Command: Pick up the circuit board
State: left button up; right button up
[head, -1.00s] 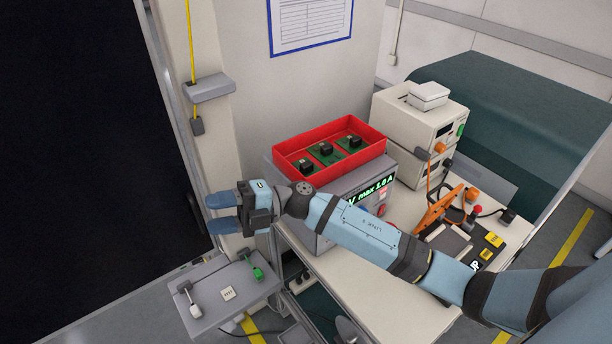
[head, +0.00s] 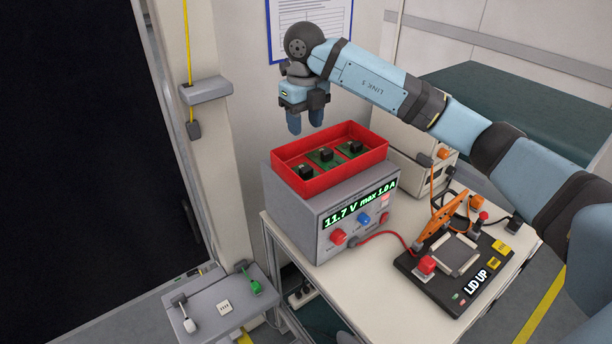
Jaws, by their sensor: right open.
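Three green circuit boards, each with a black block on top, lie in a red tray (head: 337,178): a left one (head: 303,176), a middle one (head: 322,161) and a right one (head: 348,154). The tray sits on a grey power supply (head: 290,215) whose display reads 11.7 V max 1.0 A. My right gripper (head: 305,125) points down above the back left part of the tray. Its blue fingers are apart with nothing between them. My left gripper is not in view.
A black test fixture (head: 413,268) marked LID UP stands on the white table (head: 365,293), its orange lid raised. Stacked cream instruments (head: 405,160) stand behind, partly hidden by my right arm. A small grey shelf (head: 208,312) is at the lower left.

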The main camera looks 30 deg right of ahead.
send_over(306, 168)
jog(key=f, duration=0.3)
jog(key=f+p, duration=0.1)
jog(key=f, duration=0.2)
jog(key=shift+w+f, duration=0.2)
jog(key=shift+f, duration=0.1)
jog(key=f, duration=0.1)
jog(key=f+p, duration=0.1)
jog(key=f, duration=0.2)
jog(key=shift+s+p, duration=0.25)
jog(key=shift+p, duration=0.1)
jog(key=shift+f, duration=0.7)
jog(key=c, duration=0.7)
notch_tip(306, 168, up, 20)
jog(key=b, duration=0.3)
